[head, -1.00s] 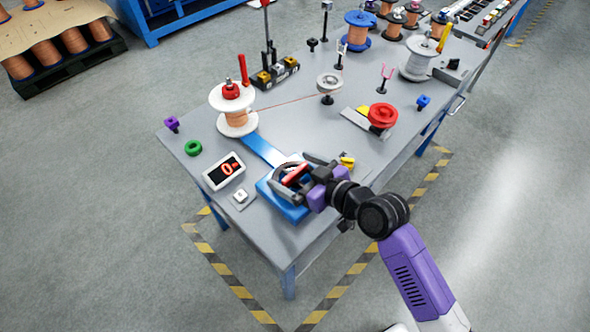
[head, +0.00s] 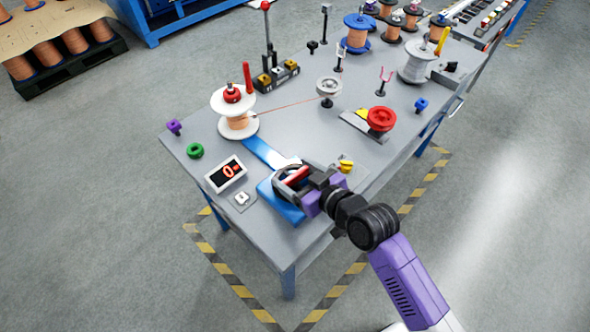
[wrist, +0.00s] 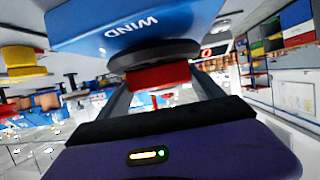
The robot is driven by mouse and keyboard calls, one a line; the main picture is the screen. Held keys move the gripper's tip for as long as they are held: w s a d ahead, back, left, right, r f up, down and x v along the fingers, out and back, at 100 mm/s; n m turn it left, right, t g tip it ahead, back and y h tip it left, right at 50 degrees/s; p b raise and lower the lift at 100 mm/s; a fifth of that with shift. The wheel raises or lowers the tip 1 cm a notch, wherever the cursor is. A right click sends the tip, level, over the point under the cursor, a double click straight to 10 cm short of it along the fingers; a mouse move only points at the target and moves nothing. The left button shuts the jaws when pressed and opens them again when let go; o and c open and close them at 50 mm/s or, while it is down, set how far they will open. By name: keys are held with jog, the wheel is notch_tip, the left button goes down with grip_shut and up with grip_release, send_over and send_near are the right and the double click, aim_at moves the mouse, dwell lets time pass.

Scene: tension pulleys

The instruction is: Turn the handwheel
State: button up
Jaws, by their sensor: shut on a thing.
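The handwheel (head: 279,173) is a dark round wheel with a red bar (head: 298,174) across it, mounted on a blue block (head: 287,208) near the table's front corner. My gripper (head: 294,178) is at the wheel, with its fingers on either side of the red bar, shut on it. In the wrist view the red bar (wrist: 158,75) sits between the fingers, against the dark disc (wrist: 155,54). The blue block (wrist: 130,27), marked WIND, shows upside down above the disc. The fingers hide part of the wheel.
A copper spool (head: 237,122) feeds a wire to a grey pulley (head: 328,87). A red wheel (head: 381,119) and a yellow part (head: 345,166) are to the right.

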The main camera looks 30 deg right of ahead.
jog(key=shift+d+r+m+h+p, duration=0.1)
jog(key=shift+m+h+p, duration=0.7)
jog(key=shift+h, duration=0.1)
jog(key=shift+f+m+h+b, duration=0.2)
jog(key=shift+m+h+b, duration=0.2)
jog(key=shift+m+h, duration=0.8)
jog(key=m+h+b, duration=0.2)
jog(key=b, duration=0.1)
jog(key=m+g+h+b, duration=0.1)
jog(key=h+b, duration=0.1)
jog(key=shift+a+f+m+h+b, duration=0.2)
jog(key=shift+m+h+b, duration=0.2)
jog(key=m+g+h+b, duration=0.2)
jog(key=m+h, duration=0.1)
jog(key=shift+r+b, duration=0.2)
jog(key=shift+b, duration=0.1)
jog(key=shift+m+g+h+b, duration=0.6)
jog(key=shift+m+g+h, duration=0.3)
jog(key=shift+m+g, duration=0.4)
jog(key=shift+d, duration=0.1)
jog(key=o, duration=1.4)
jog(key=shift+c, duration=0.2)
jog(key=shift+r, duration=0.1)
